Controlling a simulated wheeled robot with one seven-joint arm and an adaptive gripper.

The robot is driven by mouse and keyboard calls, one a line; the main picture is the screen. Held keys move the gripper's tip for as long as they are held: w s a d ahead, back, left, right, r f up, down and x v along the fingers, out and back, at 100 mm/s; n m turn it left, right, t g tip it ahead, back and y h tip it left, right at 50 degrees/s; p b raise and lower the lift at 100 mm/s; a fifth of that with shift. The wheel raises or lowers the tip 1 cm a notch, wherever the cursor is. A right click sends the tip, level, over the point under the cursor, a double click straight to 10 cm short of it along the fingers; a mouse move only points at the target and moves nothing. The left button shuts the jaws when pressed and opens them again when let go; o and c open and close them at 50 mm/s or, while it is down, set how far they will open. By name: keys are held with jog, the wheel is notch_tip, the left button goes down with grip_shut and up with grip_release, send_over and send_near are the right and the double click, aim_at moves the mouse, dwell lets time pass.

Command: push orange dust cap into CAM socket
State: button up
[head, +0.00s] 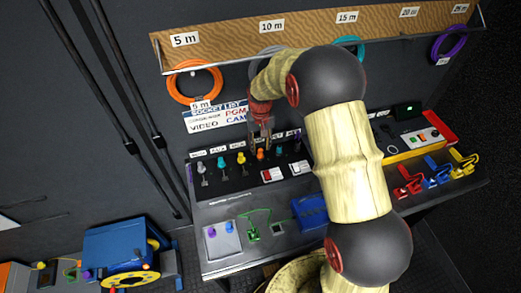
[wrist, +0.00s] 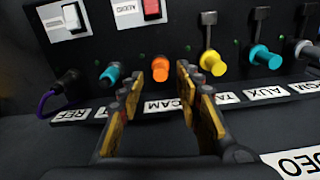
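In the wrist view the orange dust cap (wrist: 160,70) sits on the dark panel at the CAM socket, in line with the CAM label (wrist: 162,105). How deep it sits, I cannot tell. In the head view the orange cap (head: 261,154) is in the row of coloured caps, just below my gripper (head: 261,138). My gripper (wrist: 162,92) is open in the wrist view, with its two fingers apart and nothing held. The cap shows beyond the gap between the fingertips; touching is not visible.
A teal cap (wrist: 110,75) and a yellow cap (wrist: 212,63) flank the orange one. Further along are another teal cap (wrist: 265,57) and a purple cable (wrist: 48,98) at REF. White and red switches (head: 271,175) sit in front of the row.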

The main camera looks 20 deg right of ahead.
aim_at(260, 150)
jog(key=shift+r, duration=2)
